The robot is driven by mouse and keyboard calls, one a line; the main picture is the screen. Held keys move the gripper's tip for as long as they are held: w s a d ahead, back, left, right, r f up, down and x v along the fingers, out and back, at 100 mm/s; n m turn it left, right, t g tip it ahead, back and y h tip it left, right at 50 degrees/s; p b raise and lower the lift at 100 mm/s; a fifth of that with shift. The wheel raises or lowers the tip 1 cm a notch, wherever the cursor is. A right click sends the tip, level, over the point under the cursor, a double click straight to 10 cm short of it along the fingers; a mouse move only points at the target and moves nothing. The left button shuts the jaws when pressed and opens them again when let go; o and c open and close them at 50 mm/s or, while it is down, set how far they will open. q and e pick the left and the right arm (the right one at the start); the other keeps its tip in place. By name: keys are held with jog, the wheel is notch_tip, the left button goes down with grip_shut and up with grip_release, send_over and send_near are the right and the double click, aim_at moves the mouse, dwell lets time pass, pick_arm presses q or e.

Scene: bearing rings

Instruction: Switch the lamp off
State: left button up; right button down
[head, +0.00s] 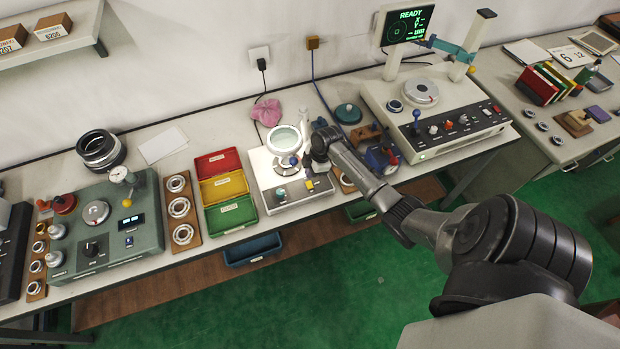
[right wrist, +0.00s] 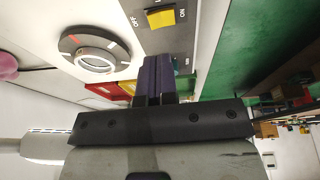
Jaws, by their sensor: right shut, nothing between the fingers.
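The lamp is a round white ring lamp (head: 284,140) over a pale base at the middle of the bench; the bright glow around it looks lit. In the right wrist view a yellow rocker switch (right wrist: 160,18) sits on a grey panel marked OFF and ON; I cannot tell which way it is tipped. The switch also shows small in the head view (head: 309,186). My right gripper (head: 307,161) is beside the lamp, above the panel. In the right wrist view its dark fingers (right wrist: 155,75) are together and empty, apart from the switch. My left gripper is out of view.
Red, yellow and green bins (head: 231,215) stand left of the lamp. A pink cloth (head: 267,112) lies behind it. A measuring machine (head: 437,105) with a screen stands to the right. A round dial plate (right wrist: 95,52) shows beside the switch panel.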

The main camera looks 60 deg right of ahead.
aim_at(307, 183)
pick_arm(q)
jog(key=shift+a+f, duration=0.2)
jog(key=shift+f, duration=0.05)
pick_arm(e)
jog(key=shift+s+d+x, duration=0.1)
jog(key=shift+d+x, duration=0.05)
jog(key=shift+x, duration=0.65)
jog(key=shift+s+d+x, duration=0.1)
jog(key=shift+d+x, duration=0.05)
jog(key=shift+x, duration=0.65)
jog(key=shift+s+d+x, duration=0.1)
jog(key=shift+d+x, duration=0.05)
jog(key=shift+x, duration=0.65)
pick_arm(q)
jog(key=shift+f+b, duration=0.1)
jog(key=shift+b, duration=0.2)
pick_arm(e)
jog(key=shift+f, duration=0.2)
